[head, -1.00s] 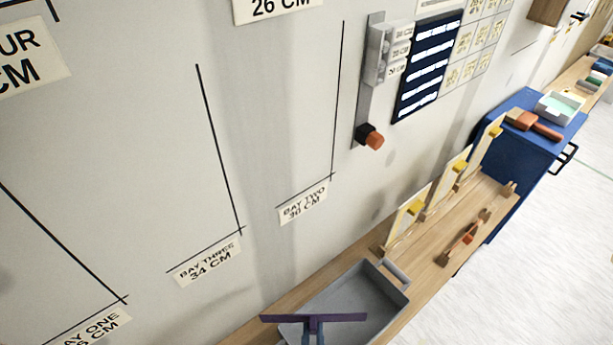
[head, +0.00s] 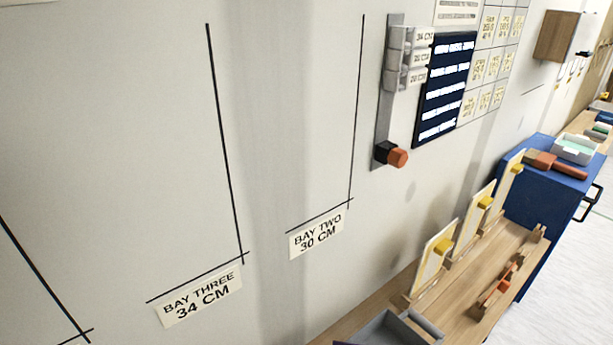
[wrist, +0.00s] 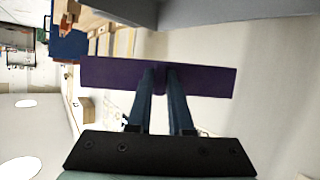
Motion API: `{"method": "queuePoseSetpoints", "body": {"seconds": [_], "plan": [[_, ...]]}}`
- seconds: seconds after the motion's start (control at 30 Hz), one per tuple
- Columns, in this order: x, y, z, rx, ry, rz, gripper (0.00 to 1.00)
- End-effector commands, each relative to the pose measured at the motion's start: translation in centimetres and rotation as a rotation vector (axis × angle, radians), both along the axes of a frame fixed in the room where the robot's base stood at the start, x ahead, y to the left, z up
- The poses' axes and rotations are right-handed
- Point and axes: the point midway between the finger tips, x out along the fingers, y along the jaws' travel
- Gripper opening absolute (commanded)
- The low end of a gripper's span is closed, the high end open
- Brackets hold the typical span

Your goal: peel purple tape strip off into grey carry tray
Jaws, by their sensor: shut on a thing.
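In the wrist view, my gripper (wrist: 160,78) is shut on the purple tape strip (wrist: 108,78). The strip is held near its middle and sticks out flat to both sides of the fingers. The grey carry tray (head: 392,330) shows only in part at the bottom edge of the head view, on the wooden bench. A grey surface crosses the top of the wrist view; I cannot tell whether it is the tray.
The wooden bench (head: 470,283) runs along the wall, with upright cream boards (head: 434,268) on it. A blue cabinet (head: 545,203) stands beyond. A black-and-orange knob (head: 392,155) sticks out from the wall. Line marks label bay two (head: 317,237) and bay three (head: 200,295).

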Motion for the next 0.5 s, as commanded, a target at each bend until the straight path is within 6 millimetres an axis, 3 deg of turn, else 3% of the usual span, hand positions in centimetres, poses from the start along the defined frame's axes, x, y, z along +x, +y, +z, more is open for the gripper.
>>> {"method": "queuePoseSetpoints", "body": {"seconds": [0.3, 0.5], "plan": [[0.0, 0.0, -4.3, 0.000, 0.000, -0.002, 0.00], [0.0, 0.0, -4.9, -0.001, -0.001, -0.001, 0.00]]}}
